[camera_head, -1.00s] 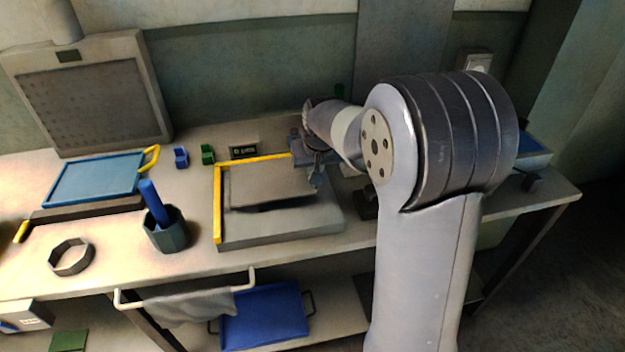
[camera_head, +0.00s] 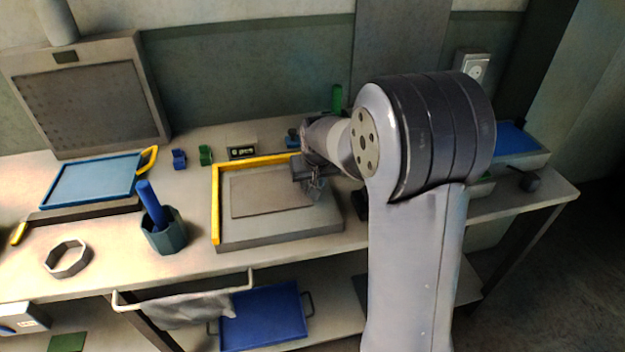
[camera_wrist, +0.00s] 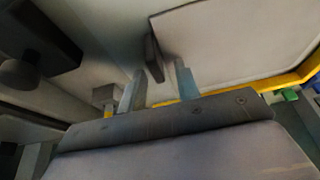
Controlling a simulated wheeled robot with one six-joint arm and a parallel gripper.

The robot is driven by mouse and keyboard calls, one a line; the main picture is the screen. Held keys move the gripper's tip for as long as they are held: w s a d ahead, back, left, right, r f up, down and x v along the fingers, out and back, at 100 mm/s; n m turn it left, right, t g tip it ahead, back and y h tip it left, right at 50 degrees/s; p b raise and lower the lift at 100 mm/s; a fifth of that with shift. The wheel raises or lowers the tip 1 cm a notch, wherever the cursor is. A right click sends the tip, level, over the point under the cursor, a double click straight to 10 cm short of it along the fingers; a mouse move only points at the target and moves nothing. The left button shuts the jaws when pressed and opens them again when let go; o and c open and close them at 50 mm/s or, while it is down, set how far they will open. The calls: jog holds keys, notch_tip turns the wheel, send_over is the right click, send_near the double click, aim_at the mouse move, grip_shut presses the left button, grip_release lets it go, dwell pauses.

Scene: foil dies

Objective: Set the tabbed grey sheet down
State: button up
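The tabbed grey sheet (camera_head: 268,192) lies flat on the grey bed (camera_head: 285,233), inside the yellow L-shaped fence (camera_head: 216,205) and apart from it in the head view. In the wrist view the sheet (camera_wrist: 235,38) fills the upper right, with its dark tab (camera_wrist: 153,58) at its left edge. My gripper (camera_head: 312,188) is at the sheet's right end. In the wrist view my gripper's fingers (camera_wrist: 160,76) are apart, with the tab between them and visible gaps beside it. The tab is mostly hidden by my gripper in the head view.
A blue framed screen (camera_head: 95,181), a cup (camera_head: 166,236) with a blue-handled tool and a grey ring (camera_head: 68,258) stand left of the bed. Small blue and green blocks (camera_head: 205,155) and a display box (camera_head: 242,152) sit behind it.

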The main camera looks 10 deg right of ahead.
jog(key=shift+r, duration=0.3)
jog(key=v, duration=1.1)
jog(key=shift+s+r, duration=0.15)
jog(key=shift+r, duration=0.2)
